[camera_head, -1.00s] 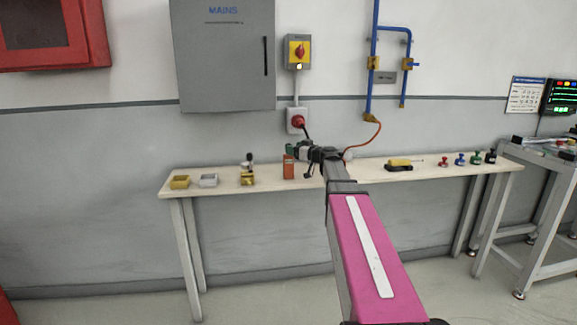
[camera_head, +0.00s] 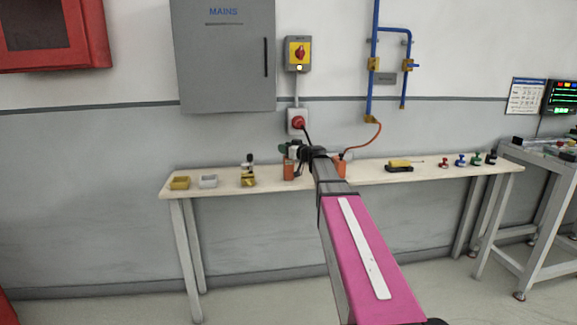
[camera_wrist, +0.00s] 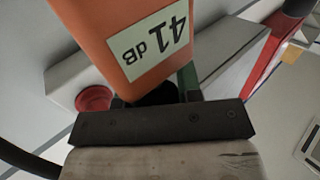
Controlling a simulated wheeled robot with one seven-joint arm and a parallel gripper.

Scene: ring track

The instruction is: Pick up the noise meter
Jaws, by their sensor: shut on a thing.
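The noise meter is an orange box (camera_head: 289,171). It stands out just left of my arm's end, over the back of the bench. In the wrist view the meter (camera_wrist: 120,40) fills the top middle, with a pale label reading 41 dB upside down. My gripper (camera_head: 292,151) is at the meter's upper end and is shut on it. In the wrist view the dark gripper body lies below the meter, and the contact is mostly hidden. I cannot tell whether the meter's base touches the bench.
The bench (camera_head: 225,183) carries a yellow tray (camera_head: 180,182), a grey tray (camera_head: 208,181) and a brass instrument (camera_head: 248,172) to the left. An orange item (camera_head: 341,166) is close right of my arm. A yellow tool (camera_head: 399,165) and several coloured stamp-like pieces stand farther right. The wall socket (camera_head: 297,122) is behind.

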